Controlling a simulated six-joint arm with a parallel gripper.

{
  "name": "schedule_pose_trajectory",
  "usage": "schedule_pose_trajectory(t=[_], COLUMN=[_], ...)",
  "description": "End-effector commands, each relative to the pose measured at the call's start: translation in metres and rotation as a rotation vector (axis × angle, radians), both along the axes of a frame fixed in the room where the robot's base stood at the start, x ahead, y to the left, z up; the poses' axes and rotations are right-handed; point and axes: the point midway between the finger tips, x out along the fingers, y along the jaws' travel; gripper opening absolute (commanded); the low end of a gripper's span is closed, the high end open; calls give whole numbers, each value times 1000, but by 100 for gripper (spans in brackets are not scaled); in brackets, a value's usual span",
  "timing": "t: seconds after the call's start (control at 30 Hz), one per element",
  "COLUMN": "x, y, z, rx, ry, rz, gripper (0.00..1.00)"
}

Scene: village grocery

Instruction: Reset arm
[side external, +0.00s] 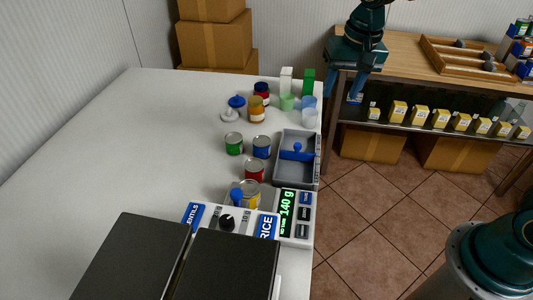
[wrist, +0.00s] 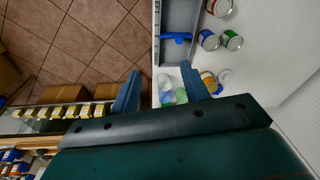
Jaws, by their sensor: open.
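My gripper (side external: 343,88) is open and empty, held in the air beyond the right edge of the white counter (side external: 180,140), near the wooden shelf unit. In the wrist view my gripper (wrist: 160,72) shows its two blue fingers spread apart with nothing held between them. Nothing touches the fingers that I can see.
On the counter are a grey tray (side external: 283,174) with a blue piece, several cans such as the red one (side external: 254,171), jars, cups and a scale (side external: 298,205) reading 140 g. Dark bin lids (side external: 130,262) stand in front. A shelf unit (side external: 430,69) holds yellow boxes.

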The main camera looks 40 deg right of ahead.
Motion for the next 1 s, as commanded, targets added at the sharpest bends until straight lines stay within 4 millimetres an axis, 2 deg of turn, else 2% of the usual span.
schedule_pose_trajectory(t=[0.03, 0.2, 0.5, 0.73, 1.0], x=[-10, -42, -102, -148, -198], y=[-3, -9, -20, -26, -31], z=[10, 34, 62, 72, 71], rx=[-3, -17, -51, -88, -137], ry=[-18, -65, -146, -206, -275], rz=[20, 90, 212, 305, 409], gripper=[45, 45, 45, 45, 45])
